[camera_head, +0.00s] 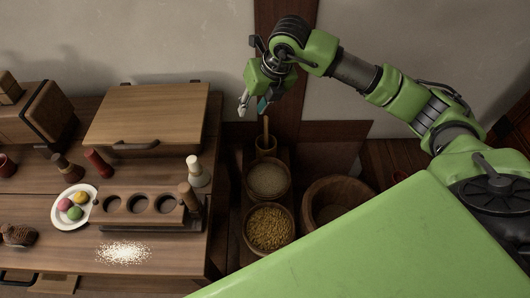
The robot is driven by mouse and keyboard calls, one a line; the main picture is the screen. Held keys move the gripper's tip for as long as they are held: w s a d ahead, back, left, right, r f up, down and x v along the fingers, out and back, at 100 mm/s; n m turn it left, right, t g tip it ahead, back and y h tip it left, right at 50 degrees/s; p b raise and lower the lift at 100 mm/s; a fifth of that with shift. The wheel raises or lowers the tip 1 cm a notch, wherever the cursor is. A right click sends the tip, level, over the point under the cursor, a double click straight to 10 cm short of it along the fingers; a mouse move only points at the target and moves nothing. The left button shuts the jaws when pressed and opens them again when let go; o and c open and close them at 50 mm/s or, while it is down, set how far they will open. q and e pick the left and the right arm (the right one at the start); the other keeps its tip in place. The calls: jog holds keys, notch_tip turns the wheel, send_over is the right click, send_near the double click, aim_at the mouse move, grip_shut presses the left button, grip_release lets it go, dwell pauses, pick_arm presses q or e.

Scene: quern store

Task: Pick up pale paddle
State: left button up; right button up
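A pale wooden handle (266,129), which looks like the pale paddle, stands upright in a small brown cup (266,147). Its lower end is hidden in the cup. My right gripper (253,105) hangs from the arm coming in from the right, above and slightly left of the handle in the picture. Its fingers are apart, with nothing seen between them. My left gripper does not show.
Behind the cup is a wooden post. Nearer stand a bowl of pale grain (268,180), a bowl of yellow grain (269,228) and a wooden tub (337,200). A cluttered wooden table (40,205) with a holed block (140,221) fills the left.

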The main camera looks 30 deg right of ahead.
jog(key=m+h+b, duration=0.1)
jog(key=h+b, duration=0.1)
jog(key=b, duration=0.3)
send_near(267, 125)
jog(key=a+r, duration=0.1)
jog(key=shift+h, duration=0.3)
jog(key=x, duration=0.2)
jog(key=b+x, duration=0.1)
jog(key=x, duration=0.2)
jog(key=b+x, duration=0.1)
jog(key=x, duration=0.1)
jog(key=shift+d+f, duration=0.3)
jog(key=shift+f, duration=0.05)
jog(key=shift+b+x, duration=0.4)
jog(key=shift+x, duration=2.35)
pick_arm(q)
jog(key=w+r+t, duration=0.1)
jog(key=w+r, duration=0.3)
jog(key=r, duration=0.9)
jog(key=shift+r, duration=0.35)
pick_arm(e)
jog(key=shift+w, duration=0.1)
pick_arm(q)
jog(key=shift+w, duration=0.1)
pick_arm(e)
jog(key=shift+r, duration=0.1)
grip_shut()
